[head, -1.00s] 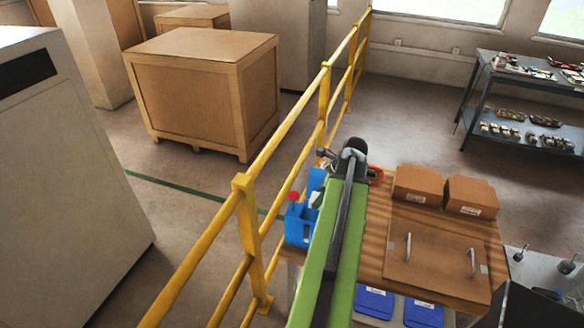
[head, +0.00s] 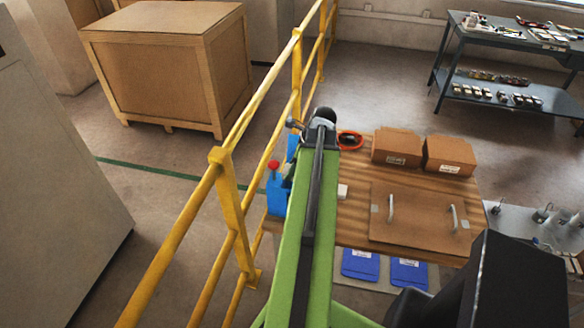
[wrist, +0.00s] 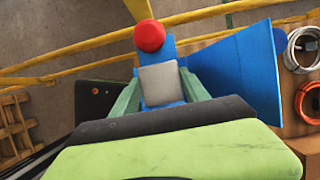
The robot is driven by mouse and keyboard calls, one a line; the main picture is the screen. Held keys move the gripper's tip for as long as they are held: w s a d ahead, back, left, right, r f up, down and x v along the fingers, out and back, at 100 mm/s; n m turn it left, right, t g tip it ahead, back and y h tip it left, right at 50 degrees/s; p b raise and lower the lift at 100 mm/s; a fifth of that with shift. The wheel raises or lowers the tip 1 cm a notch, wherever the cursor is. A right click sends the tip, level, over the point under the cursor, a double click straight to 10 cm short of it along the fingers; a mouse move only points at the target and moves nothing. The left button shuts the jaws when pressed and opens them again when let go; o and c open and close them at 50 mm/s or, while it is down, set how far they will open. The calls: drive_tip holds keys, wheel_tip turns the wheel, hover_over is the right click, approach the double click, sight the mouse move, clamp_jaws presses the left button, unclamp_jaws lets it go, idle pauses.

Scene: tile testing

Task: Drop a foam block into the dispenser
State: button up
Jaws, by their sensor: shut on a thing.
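A pale grey foam block (wrist: 161,84) is held between the two green-grey fingers of my gripper (wrist: 160,92) in the wrist view. The blue dispenser (wrist: 236,66) is behind and around the block in that view, with a red ball-shaped knob (wrist: 150,36) just above the block. In the head view the dispenser (head: 277,197) stands at the table's left edge, left of my green arm, which hides part of it. My fingers are mostly hidden there. Whether the block touches the dispenser I cannot tell. Another small white block (head: 342,191) lies on the table right of my arm.
A yellow railing (head: 228,190) runs close along the left of the wooden table (head: 355,223). Two cardboard boxes (head: 397,148) and a brown panel with handles (head: 418,220) take up the table's right. An orange ring (head: 350,140) lies at the back.

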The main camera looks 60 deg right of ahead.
drive_tip(key=shift+f+b, duration=0.45)
drive_tip(key=shift+f, duration=0.3)
drive_tip(key=shift+r, duration=0.1)
drive_tip(key=o, duration=1.4)
drive_tip(key=p+v, duration=1.6)
drive_tip(key=v, duration=0.1)
drive_tip(key=shift+r, duration=0.25)
